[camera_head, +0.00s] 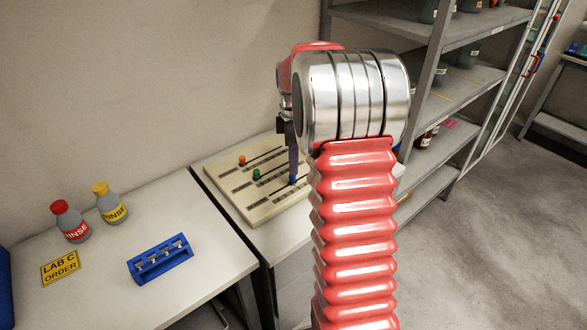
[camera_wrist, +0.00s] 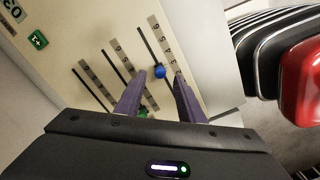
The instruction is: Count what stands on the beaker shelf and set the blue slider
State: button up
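The slider board (camera_head: 225,180) is a cream panel with several slots. Its orange knob (camera_head: 242,160), green knob (camera_head: 257,174) and blue slider (camera_head: 292,181) show in the head view. My gripper (camera_head: 292,162) points down over the blue slider. In the wrist view my gripper (camera_wrist: 158,74) is open, with the blue slider (camera_wrist: 160,71) between its dark purple fingertips and gaps on both sides. The shelf rack (camera_head: 462,35) at right holds dark bottles or beakers, partly cut off; I cannot tell which level is the beaker shelf.
On the left table stand a red-capped rinse bottle (camera_head: 70,222), a yellow-capped one (camera_head: 111,204), a blue holder (camera_head: 160,259) and a yellow "LAB C ORDER" sign (camera_head: 60,268). My red arm hides the board's right side. The floor at right is clear.

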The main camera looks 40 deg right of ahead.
notch_tip(320, 180, up, 9)
dwell(0.4)
dwell(0.5)
jog(key=s+a+r+m+t, duration=0.2)
jog(key=s+a+m+t, duration=0.3)
jog(key=s+a+m, duration=0.6)
jog(key=s+a, duration=1.2)
jog(key=a, duration=0.3)
jog(key=shift+s+a+t, duration=0.25)
jog(key=shift+t, duration=0.05)
